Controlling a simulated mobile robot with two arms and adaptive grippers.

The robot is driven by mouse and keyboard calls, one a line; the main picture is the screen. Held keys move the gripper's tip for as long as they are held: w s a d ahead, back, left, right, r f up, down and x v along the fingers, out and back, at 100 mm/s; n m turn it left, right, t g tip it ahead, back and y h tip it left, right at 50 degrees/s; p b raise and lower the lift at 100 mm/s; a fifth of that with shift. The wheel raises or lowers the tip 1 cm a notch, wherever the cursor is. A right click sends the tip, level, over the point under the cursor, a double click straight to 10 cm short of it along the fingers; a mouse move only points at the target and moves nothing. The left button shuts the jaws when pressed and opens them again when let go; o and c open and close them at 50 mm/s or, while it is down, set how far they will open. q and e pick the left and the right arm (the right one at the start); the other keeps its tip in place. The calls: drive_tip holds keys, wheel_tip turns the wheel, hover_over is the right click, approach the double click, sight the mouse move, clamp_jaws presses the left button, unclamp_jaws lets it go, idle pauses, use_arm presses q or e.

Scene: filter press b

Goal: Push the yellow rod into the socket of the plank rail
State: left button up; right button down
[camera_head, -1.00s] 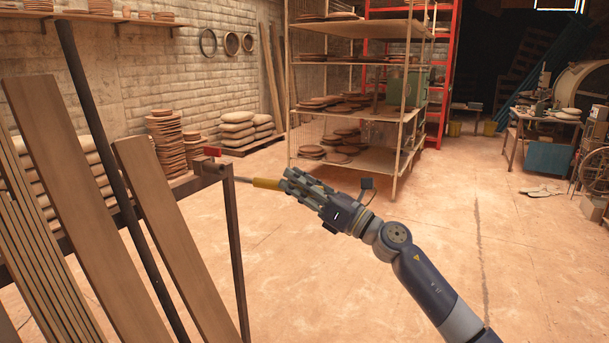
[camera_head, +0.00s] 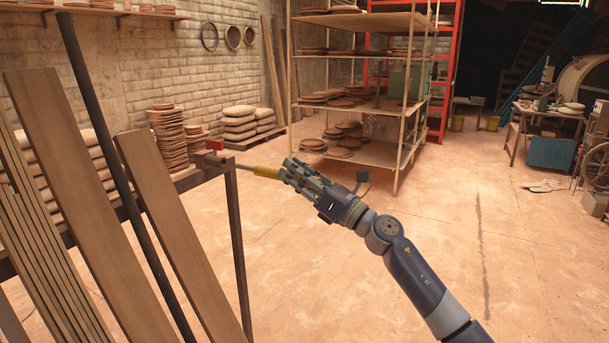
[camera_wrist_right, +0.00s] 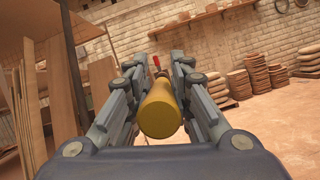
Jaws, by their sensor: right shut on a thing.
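The yellow rod (camera_head: 267,171) is held in my right gripper (camera_head: 287,173), which is shut on it. Its thin grey tip points left at the end of the plank rail (camera_head: 197,173) and appears to reach the post; whether it is inside the socket I cannot tell. In the right wrist view the rod's yellow end (camera_wrist_right: 159,112) faces the camera between the fingers (camera_wrist_right: 158,80), and the socket is hidden behind it. A red part (camera_head: 214,144) sits on top of the rail end; it also shows in the wrist view (camera_wrist_right: 156,61). My left gripper is not seen.
Long planks (camera_head: 175,225) and a dark pole (camera_head: 120,180) lean on the rail at the left. A shelf rack (camera_head: 360,155) with clay discs stands behind my right arm.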

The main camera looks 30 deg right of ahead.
drive_tip(key=shift+w+a, duration=0.4)
drive_tip(key=shift+w, duration=0.25)
drive_tip(key=shift+w+a, duration=0.35)
drive_tip(key=shift+w, duration=0.25)
drive_tip(key=shift+b, duration=0.35)
idle(0.7)
drive_tip(key=shift+w+a, duration=0.4)
drive_tip(key=shift+w, duration=0.25)
drive_tip(key=shift+w+a, duration=0.35)
drive_tip(key=shift+w, duration=0.25)
drive_tip(key=shift+w+a+b, duration=0.35)
drive_tip(key=shift+w+a, duration=0.1)
drive_tip(key=shift+w, duration=0.35)
drive_tip(key=shift+w+a+b, duration=0.3)
drive_tip(key=shift+w+a, duration=0.15)
drive_tip(key=shift+w, duration=0.3)
drive_tip(key=c, duration=1.3)
unclamp_jaws()
drive_tip(key=shift+c, duration=0.2)
